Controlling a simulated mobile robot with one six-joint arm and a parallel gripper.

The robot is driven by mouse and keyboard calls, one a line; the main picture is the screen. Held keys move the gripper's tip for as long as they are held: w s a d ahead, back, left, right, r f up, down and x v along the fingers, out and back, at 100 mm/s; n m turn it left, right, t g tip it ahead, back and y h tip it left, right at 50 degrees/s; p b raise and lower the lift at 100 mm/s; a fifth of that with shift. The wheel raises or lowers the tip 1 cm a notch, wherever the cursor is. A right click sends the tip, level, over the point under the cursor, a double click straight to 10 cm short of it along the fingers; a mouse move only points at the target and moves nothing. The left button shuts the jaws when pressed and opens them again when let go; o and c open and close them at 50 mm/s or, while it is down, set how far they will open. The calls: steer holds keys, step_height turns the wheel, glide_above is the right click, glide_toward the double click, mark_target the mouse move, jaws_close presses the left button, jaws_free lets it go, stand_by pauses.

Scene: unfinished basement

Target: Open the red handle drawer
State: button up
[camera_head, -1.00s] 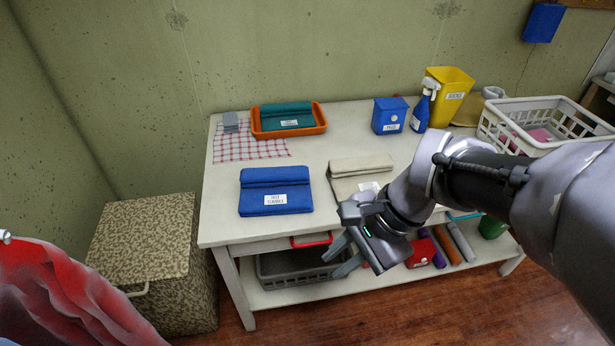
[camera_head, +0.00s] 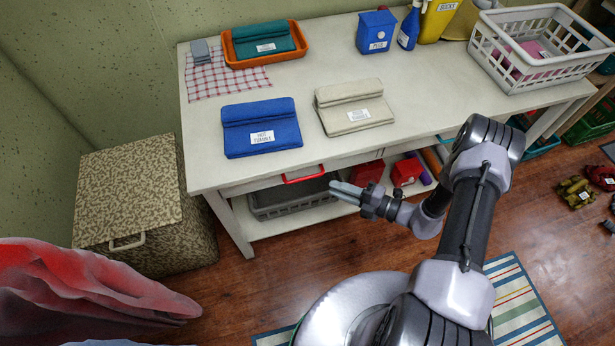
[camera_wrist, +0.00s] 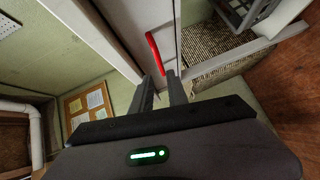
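The red handle (camera_head: 303,174) is a bar on the front of a shallow white drawer under the table's left front edge. The drawer looks shut, flush with the table front. My gripper (camera_head: 336,189) is in front of the table, just right of the handle, with its fingers pointing left towards it. In the wrist view the two fingers of my gripper (camera_wrist: 160,84) are apart and empty. The red handle (camera_wrist: 156,53) shows just beyond the fingertips, in line with the gap. It does not look touched.
The white table (camera_head: 215,160) holds a blue folded cloth (camera_head: 262,138), a beige one (camera_head: 345,110) and an orange tray (camera_head: 312,50). A grey basket (camera_head: 280,208) sits on the lower shelf. A patterned hamper (camera_head: 150,200) stands left. The wood floor before the drawer is clear.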

mark_target(307, 177)
steer(key=b+x, duration=0.2)
steer(key=x, duration=0.8)
steer(key=shift+w+a+f, duration=0.1)
steer(key=shift+a, duration=0.25)
jaws_close()
stand_by(0.8)
